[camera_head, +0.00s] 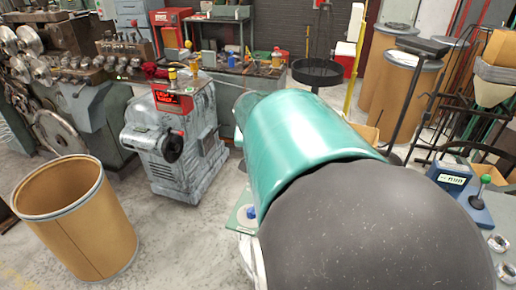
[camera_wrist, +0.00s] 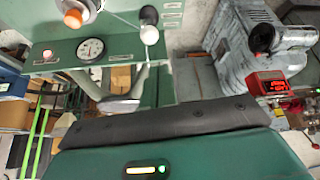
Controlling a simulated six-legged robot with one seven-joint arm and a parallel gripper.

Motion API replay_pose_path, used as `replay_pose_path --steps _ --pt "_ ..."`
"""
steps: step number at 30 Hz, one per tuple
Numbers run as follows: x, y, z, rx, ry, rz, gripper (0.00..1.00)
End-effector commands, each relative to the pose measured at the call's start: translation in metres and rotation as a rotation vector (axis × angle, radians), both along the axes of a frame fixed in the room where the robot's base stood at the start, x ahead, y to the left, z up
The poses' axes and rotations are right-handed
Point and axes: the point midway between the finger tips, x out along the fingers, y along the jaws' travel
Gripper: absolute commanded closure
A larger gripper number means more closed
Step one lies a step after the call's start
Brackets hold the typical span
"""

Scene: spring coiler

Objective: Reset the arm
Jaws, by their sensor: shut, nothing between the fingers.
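In the head view, my own teal and dark grey arm (camera_head: 310,140) fills the middle and lower right, close to the camera. It hides much of the floor and bench behind it. My gripper's fingers cannot be made out in either view. In the wrist view, a green housing with a small lit bar and a black bolted edge fills the bottom; it looks like part of my own arm. Nothing held is seen.
An open brown drum (camera_head: 76,215) stands at the lower left. A grey machine with a red display box (camera_head: 173,100) stands behind it, also in the wrist view (camera_wrist: 268,84). A green panel with a gauge (camera_wrist: 90,48) is near the wrist.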

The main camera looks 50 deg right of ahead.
Motion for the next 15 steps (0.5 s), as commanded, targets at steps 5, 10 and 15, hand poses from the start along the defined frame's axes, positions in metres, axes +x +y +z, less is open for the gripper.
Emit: replay_pose_path --steps 5,10,15 --pt "-0.0069 0.0131 0.01 -0.001 -0.001 -0.001 1.0" --pt "-0.0083 0.0148 0.0115 0.0 0.0 -0.001 1.0" --pt "-0.0079 0.0139 0.0115 0.0 0.0 -0.001 1.0"
